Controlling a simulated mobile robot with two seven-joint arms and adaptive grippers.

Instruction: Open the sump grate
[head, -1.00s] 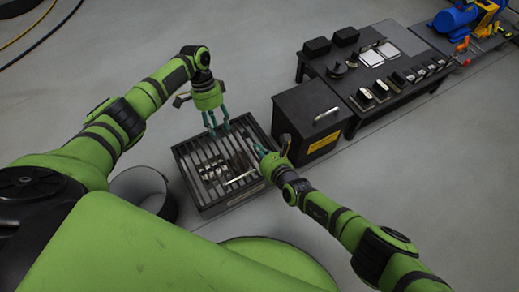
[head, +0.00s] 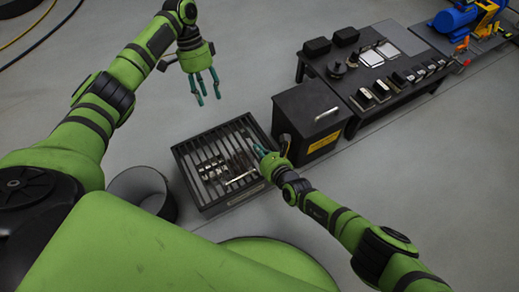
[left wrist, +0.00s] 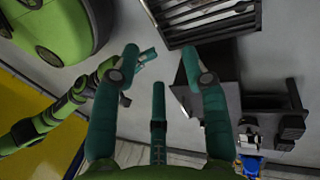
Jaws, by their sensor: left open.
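The sump grate (head: 206,156) is a dark square frame with parallel bars, lying flat over the sump on the floor in the head view. A pale bar-like handle (head: 241,176) shows near its right front side. The grate also shows at the top of the left wrist view (left wrist: 205,20). My left gripper (head: 204,94) is open and empty above the floor, beyond the grate's far edge and apart from it. My right gripper (head: 262,153) is at the grate's right edge, close to the handle; whether its fingers touch anything cannot be told.
A black box with a handle and yellow label (head: 312,118) stands right of the grate. Behind it is a dark bench (head: 405,50) with small parts. A dark round bin (head: 144,188) stands left of the grate. The floor beyond the grate is clear.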

